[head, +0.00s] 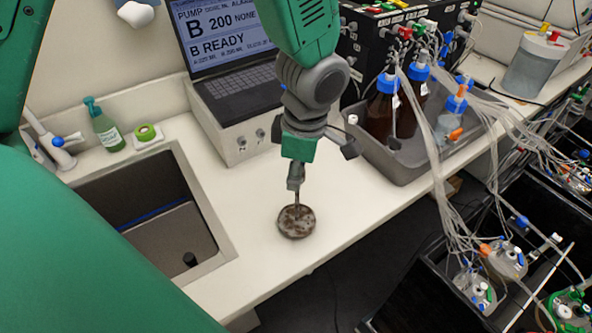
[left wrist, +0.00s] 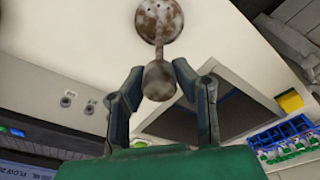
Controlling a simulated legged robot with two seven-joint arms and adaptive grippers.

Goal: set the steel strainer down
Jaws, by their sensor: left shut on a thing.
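The steel strainer (head: 296,221) is a small round, brown-stained disc on a short stem, over the white counter (head: 335,185) near its front edge. My left gripper (head: 296,182) points down and is shut on the strainer's upper end. In the left wrist view the strainer's disc (left wrist: 159,20) shows beyond the fingertips, and its thick grip end (left wrist: 158,82) sits between the two fingers (left wrist: 157,72). I cannot tell whether the disc touches the counter. My right gripper does not show.
A laptop (head: 235,55) stands behind my arm. A grey tray (head: 398,165) with bottles and tubing is at right. The counter between sink and tray is clear.

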